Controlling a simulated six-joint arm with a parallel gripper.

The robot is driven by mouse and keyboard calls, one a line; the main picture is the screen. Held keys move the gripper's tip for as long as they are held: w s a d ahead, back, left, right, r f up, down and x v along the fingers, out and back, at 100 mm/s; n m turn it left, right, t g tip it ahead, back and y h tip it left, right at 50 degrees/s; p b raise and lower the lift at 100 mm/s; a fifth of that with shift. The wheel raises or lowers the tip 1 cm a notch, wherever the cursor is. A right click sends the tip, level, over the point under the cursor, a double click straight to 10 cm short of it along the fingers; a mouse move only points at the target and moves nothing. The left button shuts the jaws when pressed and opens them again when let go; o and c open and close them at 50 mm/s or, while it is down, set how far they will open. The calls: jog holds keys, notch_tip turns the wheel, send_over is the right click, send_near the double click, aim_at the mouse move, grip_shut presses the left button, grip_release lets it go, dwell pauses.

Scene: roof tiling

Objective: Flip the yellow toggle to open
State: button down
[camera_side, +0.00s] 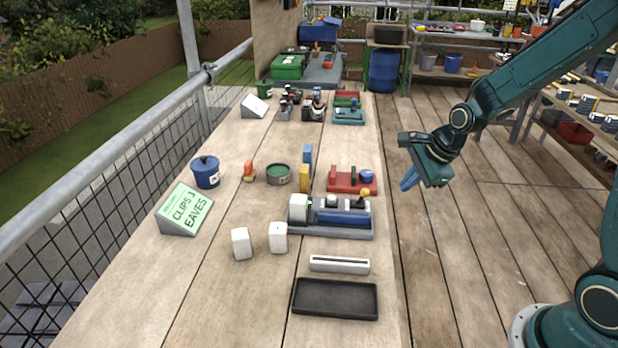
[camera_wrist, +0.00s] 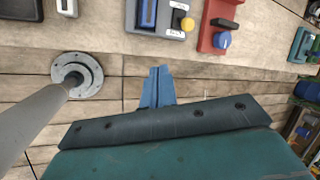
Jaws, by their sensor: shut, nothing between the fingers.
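The yellow toggle (camera_side: 365,192) has a round yellow knob and sits at the right end of the grey fixture (camera_side: 330,232), near its back corner. In the wrist view the yellow knob (camera_wrist: 187,24) shows near the top, beside a small white label. Whether the toggle stands open or closed I cannot tell. My gripper (camera_side: 408,181) hangs to the right of the bench edge, over the deck, apart from the toggle. Its blue fingers (camera_wrist: 158,72) are shut with nothing between them. In the wrist view they lie below and left of the knob.
A red fixture (camera_side: 342,182) with a blue knob (camera_side: 367,176) stands just behind the grey fixture. A black tray (camera_side: 336,314) and a white slotted bar (camera_side: 339,264) lie in front. White blocks and a "CLIPS J EAVES" sign (camera_side: 184,210) stand left. The space between gripper and bench is free.

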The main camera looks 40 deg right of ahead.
aim_at(362, 198)
jog(key=x, duration=0.9)
jog(key=shift+f, duration=0.1)
jog(key=shift+w, duration=2.05)
jog(key=shift+w+a+r+g+h, duration=0.45)
jog(key=shift+r+g+h, duration=0.1)
jog(key=shift+g+h, duration=0.15)
jog(key=shift+w+a+r+n+g+h, duration=0.2)
jog(key=shift+w+a+n+g+h, duration=0.1)
jog(key=shift+w+g+h, duration=0.15)
jog(key=shift+w+a+r+g+h, duration=0.1)
jog(key=shift+w+a+g+h, duration=0.2)
jog(key=shift+g+h, duration=0.25)
jog(key=shift+w+a+g+h, duration=0.2)
jog(key=shift+a+g+h, duration=0.15)
jog(key=shift+g+h, duration=0.15)
jog(key=shift+w+a, duration=0.15)
jog(key=shift+w, duration=0.05)
jog(key=shift+r, duration=0.25)
